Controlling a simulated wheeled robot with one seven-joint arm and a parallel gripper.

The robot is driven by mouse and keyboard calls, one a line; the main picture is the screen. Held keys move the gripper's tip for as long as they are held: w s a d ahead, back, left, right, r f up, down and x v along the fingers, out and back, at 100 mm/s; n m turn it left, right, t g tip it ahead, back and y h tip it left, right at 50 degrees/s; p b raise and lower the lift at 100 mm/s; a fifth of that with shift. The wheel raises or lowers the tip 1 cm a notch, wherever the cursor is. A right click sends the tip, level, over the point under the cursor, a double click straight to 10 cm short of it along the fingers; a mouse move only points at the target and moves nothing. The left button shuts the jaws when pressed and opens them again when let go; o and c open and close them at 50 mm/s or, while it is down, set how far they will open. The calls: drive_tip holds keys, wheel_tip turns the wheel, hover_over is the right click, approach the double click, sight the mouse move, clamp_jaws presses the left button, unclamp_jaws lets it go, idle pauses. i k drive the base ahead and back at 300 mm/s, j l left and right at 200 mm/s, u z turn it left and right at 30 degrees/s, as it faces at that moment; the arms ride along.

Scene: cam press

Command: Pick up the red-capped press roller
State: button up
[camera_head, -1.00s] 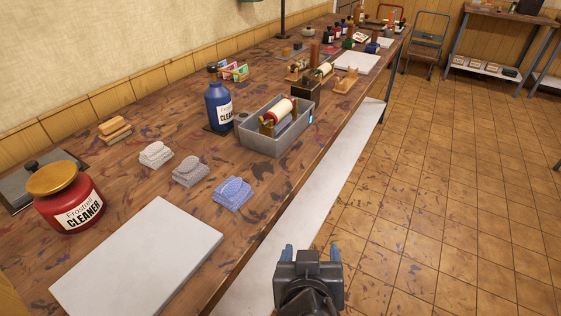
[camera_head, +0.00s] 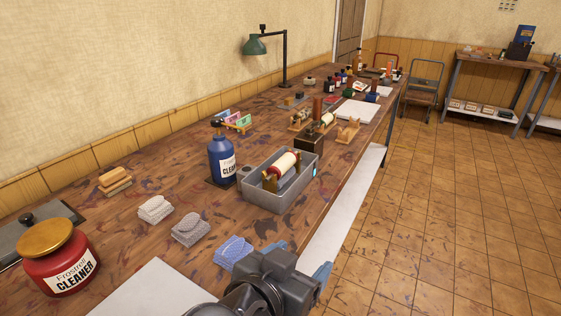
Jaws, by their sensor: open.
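The red-capped press roller (camera_head: 283,166) has a cream barrel with a red end. It rests on a brass-coloured stand inside a grey open tray (camera_head: 279,201) near the table's front edge. A second cream roller (camera_head: 326,120) lies on a wooden stand farther back; its cap colour is too small to tell. My gripper (camera_head: 303,262) is open and empty at the bottom of the view, nearer to me than the grey tray and apart from it. It partly hides the blue folded cloth and the white board.
A blue cleaner bottle (camera_head: 221,160) stands left of the tray, and a red cleaner jar (camera_head: 57,264) at the front left. Folded cloths (camera_head: 190,229) lie between. A dark box (camera_head: 309,143) stands behind the tray. A green lamp (camera_head: 270,47) rises at the back. The floor right of the table is clear.

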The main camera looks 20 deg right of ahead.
sight(282, 166)
drive_tip(key=i+l, duration=0.1)
drive_tip(key=i, duration=0.35)
drive_tip(key=i+l, duration=0.15)
drive_tip(key=i, duration=0.3)
